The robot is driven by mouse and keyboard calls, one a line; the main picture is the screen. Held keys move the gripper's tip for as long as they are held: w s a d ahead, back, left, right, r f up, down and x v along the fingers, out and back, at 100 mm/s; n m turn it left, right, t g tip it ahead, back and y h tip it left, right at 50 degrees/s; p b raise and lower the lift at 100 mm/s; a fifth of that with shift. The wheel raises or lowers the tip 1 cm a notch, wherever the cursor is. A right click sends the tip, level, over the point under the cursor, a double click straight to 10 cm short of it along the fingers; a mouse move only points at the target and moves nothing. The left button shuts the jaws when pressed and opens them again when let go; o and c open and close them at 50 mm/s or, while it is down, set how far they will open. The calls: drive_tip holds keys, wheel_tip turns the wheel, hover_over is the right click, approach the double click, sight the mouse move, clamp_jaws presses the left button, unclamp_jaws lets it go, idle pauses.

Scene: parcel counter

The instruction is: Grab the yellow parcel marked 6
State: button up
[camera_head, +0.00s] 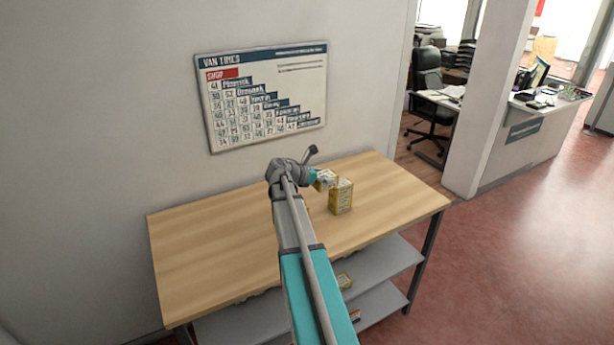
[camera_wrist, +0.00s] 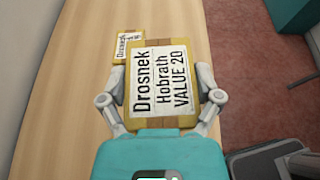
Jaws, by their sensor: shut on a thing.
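A yellow-brown parcel (camera_wrist: 162,84) is between the two fingers of my gripper (camera_wrist: 162,100) in the wrist view. The fingers press on its left and right sides. Its white label reads Drosnek, Hobrath, VALUE 20; I see no 6 on it. A smaller-looking yellow parcel (camera_wrist: 128,46) with a Drosnek label lies beyond it at upper left. In the head view my gripper (camera_head: 319,178) is over the table's far part, with a yellow parcel (camera_head: 326,181) at its tip. Another yellow parcel (camera_head: 341,197) stands close by at the right. Their markings are too small to read.
The wooden table (camera_head: 210,250) is bare to the left. A VAN TIMES board (camera_head: 265,95) hangs on the wall behind. Red floor (camera_head: 500,260) is clear at the right.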

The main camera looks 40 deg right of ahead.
sight(335, 176)
drive_tip(key=shift+s+d+r+p, duration=0.3)
drive_tip(key=shift+s+d+r, duration=0.15)
drive_tip(key=shift+s, duration=0.3)
drive_tip(key=shift+s+d+r+p, duration=0.25)
drive_tip(key=shift+s+d+r, duration=0.1)
drive_tip(key=shift+s+d, duration=0.3)
drive_tip(key=shift+a, duration=0.1)
